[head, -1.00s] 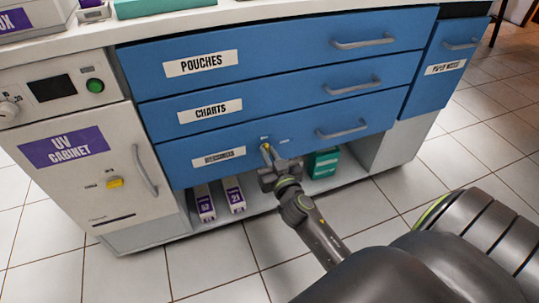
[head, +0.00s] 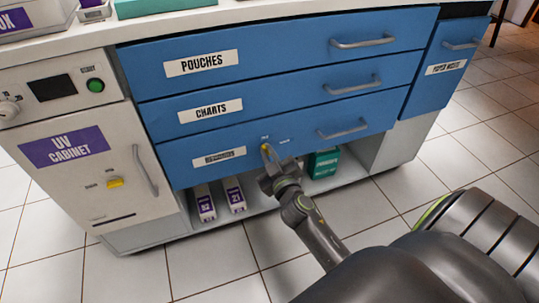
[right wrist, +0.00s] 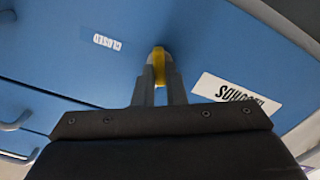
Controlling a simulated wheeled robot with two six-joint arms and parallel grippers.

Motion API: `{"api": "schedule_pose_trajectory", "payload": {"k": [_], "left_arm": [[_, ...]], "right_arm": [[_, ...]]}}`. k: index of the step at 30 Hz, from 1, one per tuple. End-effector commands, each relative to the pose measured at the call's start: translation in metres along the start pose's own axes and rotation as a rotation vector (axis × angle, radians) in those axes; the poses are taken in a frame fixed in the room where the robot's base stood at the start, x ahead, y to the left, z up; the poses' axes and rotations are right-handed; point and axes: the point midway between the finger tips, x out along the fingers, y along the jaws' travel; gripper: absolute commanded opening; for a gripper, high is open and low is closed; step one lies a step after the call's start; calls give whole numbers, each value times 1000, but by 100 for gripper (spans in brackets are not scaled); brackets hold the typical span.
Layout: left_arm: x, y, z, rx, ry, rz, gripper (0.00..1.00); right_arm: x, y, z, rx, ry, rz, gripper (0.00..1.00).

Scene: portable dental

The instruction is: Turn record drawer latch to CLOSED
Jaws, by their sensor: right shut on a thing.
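The record drawer is the lowest blue drawer (head: 300,140), and it sits shut in the cabinet front. Its label (head: 219,157) is too blurred to read in the head view. A small yellow latch (right wrist: 158,66) sits on the drawer face, between the fingers in the right wrist view. My right gripper (head: 268,155) is shut on the latch, reaching up from below. In the right wrist view a CLOSED label (right wrist: 107,42) is at the upper left of the latch. A small marking (head: 265,137) shows just above the latch in the head view. My left gripper is not in view.
The POUCHES drawer (head: 290,50) and CHARTS drawer (head: 290,95) are above, with grey handles. A UV cabinet (head: 70,180) with a yellow latch (head: 115,183) stands at the left. Purple-white boxes (head: 234,194) and a green box (head: 323,162) sit on the shelf below.

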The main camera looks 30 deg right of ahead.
Motion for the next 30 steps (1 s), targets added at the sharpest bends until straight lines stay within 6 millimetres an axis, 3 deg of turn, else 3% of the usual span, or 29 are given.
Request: {"api": "schedule_pose_trajectory", "payload": {"k": [30], "left_arm": [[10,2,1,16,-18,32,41]], "right_arm": [[0,-4,2,-919,0,-1,0]]}}
